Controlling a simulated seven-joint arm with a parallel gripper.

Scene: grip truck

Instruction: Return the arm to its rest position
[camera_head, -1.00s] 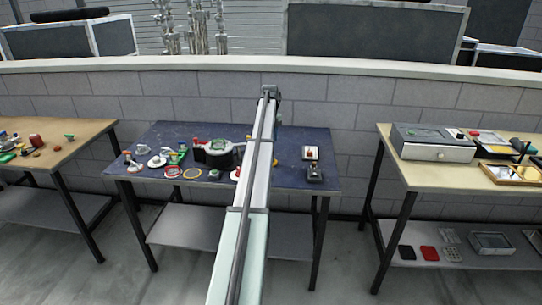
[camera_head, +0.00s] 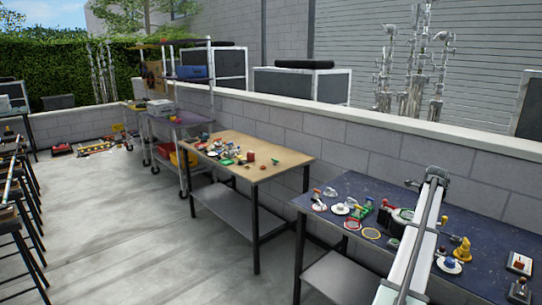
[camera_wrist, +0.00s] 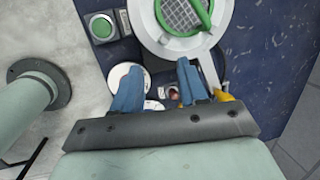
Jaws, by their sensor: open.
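My gripper (camera_wrist: 158,68) shows in the wrist view with its two blue fingers apart and nothing held between them. It is over the dark blue workbench (camera_wrist: 260,60), above several small items. In the head view, my long pale arm reaches over the blue workbench (camera_head: 345,182) at the right; the gripper itself cannot be made out there. A round white-rimmed device (camera_wrist: 143,22) with a green ring lies just beyond the fingertips in the wrist view. A yellow item (camera_wrist: 222,96) is partly hidden beside the right finger.
A box with a green button (camera_wrist: 103,27) is near the left finger. The blue bench also holds a yellow item (camera_head: 462,250) and a red-ringed disc (camera_head: 352,225). A wooden-topped table (camera_head: 225,170) and a wheeled cart (camera_head: 178,120) stand left. The floor between is clear.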

